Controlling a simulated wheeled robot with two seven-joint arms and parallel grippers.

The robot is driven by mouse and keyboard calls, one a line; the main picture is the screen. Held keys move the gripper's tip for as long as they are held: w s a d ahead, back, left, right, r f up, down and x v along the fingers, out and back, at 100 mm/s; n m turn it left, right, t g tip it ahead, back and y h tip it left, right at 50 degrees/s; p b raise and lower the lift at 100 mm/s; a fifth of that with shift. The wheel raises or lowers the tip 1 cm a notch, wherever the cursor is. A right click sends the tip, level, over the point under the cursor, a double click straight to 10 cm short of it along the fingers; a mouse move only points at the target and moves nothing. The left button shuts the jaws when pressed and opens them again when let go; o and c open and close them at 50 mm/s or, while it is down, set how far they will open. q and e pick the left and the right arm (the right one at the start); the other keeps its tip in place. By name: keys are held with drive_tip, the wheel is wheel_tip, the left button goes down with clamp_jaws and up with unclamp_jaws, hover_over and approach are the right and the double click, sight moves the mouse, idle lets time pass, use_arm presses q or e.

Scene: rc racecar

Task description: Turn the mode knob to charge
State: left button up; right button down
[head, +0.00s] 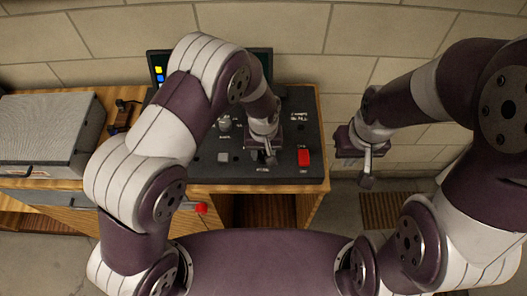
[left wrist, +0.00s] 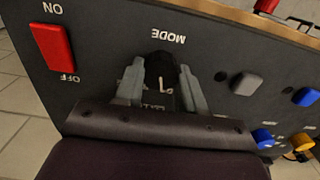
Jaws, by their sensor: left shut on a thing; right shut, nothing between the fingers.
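The mode knob (left wrist: 160,72) is a dark round knob with a light pointer mark, beside the upside-down word MODE on a dark control panel (left wrist: 100,25). My left gripper (left wrist: 159,80) is shut on the knob, one grey finger on each side, in the left wrist view. In the head view the left gripper (head: 264,158) is over the panel (head: 210,170), and its wrist hides most of the knob. The labels around the knob are partly hidden, so its setting cannot be read. My right gripper (head: 366,180) is shut and empty, right of the bench and apart from it.
A red ON/OFF switch (head: 304,157) sits right of the left gripper. A grey button (left wrist: 246,84) and blue and yellow controls are also on the panel. A grey case (head: 45,130) stands at left. A red-tipped lever (head: 201,208) juts from the bench front.

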sight(263, 154)
use_arm(q)
drive_tip(key=shift+n, duration=0.5)
drive_tip(key=o, duration=1.1)
drive_tip(key=shift+c, duration=0.2)
drive_tip(key=shift+r, duration=0.35)
wheel_tip(263, 154, up, 12)
drive_tip(key=b, duration=0.3)
